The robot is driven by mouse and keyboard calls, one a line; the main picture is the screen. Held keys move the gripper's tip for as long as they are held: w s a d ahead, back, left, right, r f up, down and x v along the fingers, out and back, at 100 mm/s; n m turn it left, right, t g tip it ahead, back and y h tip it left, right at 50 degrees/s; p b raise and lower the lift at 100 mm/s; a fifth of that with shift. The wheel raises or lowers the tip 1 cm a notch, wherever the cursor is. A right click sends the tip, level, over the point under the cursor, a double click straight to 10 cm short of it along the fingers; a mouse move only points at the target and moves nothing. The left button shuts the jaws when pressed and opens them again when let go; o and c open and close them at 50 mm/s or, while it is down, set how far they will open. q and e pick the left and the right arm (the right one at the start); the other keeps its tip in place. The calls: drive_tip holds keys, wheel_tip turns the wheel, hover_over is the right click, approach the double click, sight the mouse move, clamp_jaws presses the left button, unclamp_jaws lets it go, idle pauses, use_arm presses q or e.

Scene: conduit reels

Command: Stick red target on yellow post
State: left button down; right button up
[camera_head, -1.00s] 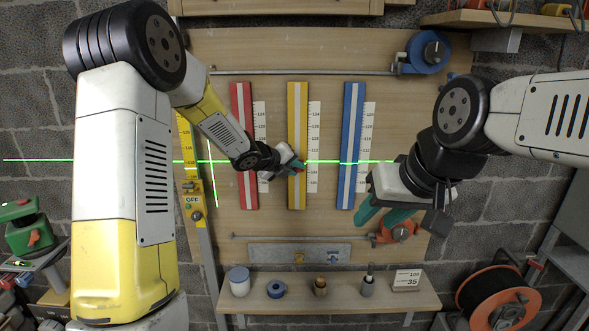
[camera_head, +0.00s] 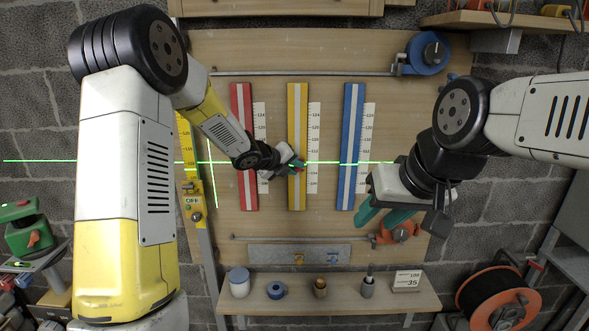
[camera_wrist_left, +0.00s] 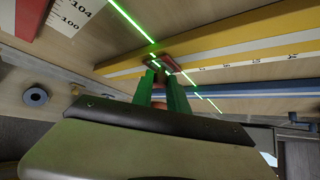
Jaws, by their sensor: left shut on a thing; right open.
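The yellow post (camera_head: 297,120) stands upright on the board between the red post (camera_head: 241,120) and the blue post (camera_head: 351,120). My left gripper (camera_head: 297,165) is at the yellow post's lower half. It is shut on the red target (camera_wrist_left: 166,64), which shows at the green fingertips (camera_wrist_left: 161,80) in the left wrist view. The target is against or very near the post's face; I cannot tell if it touches. The green laser line crosses there. My right gripper (camera_head: 382,217) is open and empty, right of the blue post.
White scales (camera_head: 314,140) stand beside the posts. A yellow level (camera_head: 188,155) leans at the left. A shelf (camera_head: 335,305) below holds a white jar (camera_head: 239,281), a blue tape roll (camera_head: 277,289) and small parts. A cable reel (camera_head: 498,298) is at lower right.

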idle(0.3)
use_arm(q)
drive_tip(key=c, duration=0.7)
unclamp_jaws()
drive_tip(key=shift+c, duration=0.2)
drive_tip(key=s, duration=0.9)
idle(0.3)
